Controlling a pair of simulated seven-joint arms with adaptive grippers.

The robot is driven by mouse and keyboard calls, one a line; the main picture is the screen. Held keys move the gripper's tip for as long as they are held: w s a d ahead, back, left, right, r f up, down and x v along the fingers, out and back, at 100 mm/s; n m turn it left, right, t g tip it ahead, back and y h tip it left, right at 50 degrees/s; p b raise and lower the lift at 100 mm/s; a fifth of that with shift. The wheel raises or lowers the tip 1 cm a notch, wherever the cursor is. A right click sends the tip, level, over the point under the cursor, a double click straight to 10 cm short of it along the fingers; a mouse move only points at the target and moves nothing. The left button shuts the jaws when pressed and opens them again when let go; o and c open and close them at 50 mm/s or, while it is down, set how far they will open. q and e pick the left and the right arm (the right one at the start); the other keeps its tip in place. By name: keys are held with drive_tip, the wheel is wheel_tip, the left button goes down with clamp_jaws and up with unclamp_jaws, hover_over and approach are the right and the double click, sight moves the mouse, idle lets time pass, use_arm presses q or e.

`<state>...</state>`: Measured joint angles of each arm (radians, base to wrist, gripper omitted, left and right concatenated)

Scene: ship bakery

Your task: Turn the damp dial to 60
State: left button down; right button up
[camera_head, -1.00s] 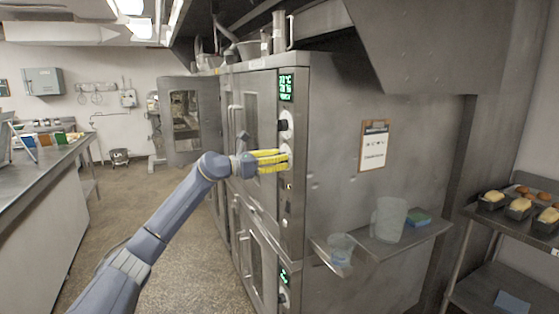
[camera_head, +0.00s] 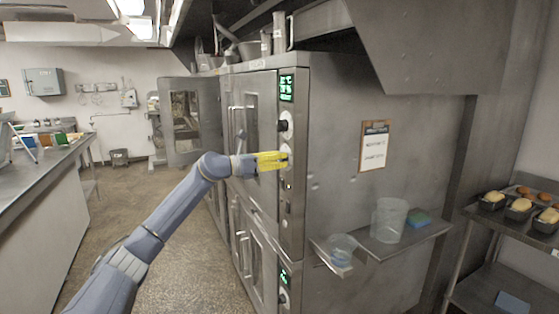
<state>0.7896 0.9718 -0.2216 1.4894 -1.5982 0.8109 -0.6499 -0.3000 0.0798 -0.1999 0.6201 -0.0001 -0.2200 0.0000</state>
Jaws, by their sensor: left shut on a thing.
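The steel oven (camera_head: 350,110) stands in the middle, with a narrow control panel on its front edge. A green display (camera_head: 287,87) is lit at the top of the panel; its digits are too small to read surely. A black knob (camera_head: 284,126) on a pale disc sits below the display. My left gripper (camera_head: 286,160), with yellow fingers, is at the lower dial (camera_head: 288,150) and shut on it. The fingers hide most of that dial, so its setting cannot be read. My right gripper is not in view.
A rack at right carries bread tins (camera_head: 519,208). A long counter (camera_head: 40,170) stands at left, with open floor between.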

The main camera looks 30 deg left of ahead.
use_arm(q)
drive_tip(key=n, duration=0.5)
drive_tip(key=shift+d+f, duration=0.2)
drive_tip(key=shift+f, duration=0.05)
drive_tip(key=shift+d+n, duration=0.1)
drive_tip(key=shift+n, duration=2.3)
drive_tip(key=shift+f, duration=0.1)
drive_tip(key=c, duration=1)
unclamp_jaws()
drive_tip(key=shift+o, duration=0.4)
drive_tip(key=shift+r, duration=0.3)
drive_tip(key=shift+a, duration=0.2)
drive_tip(key=shift+s+a, duration=0.1)
drive_tip(key=shift+s, duration=0.1)
drive_tip(key=v, duration=1.1)
drive_tip(key=shift+s, duration=0.2)
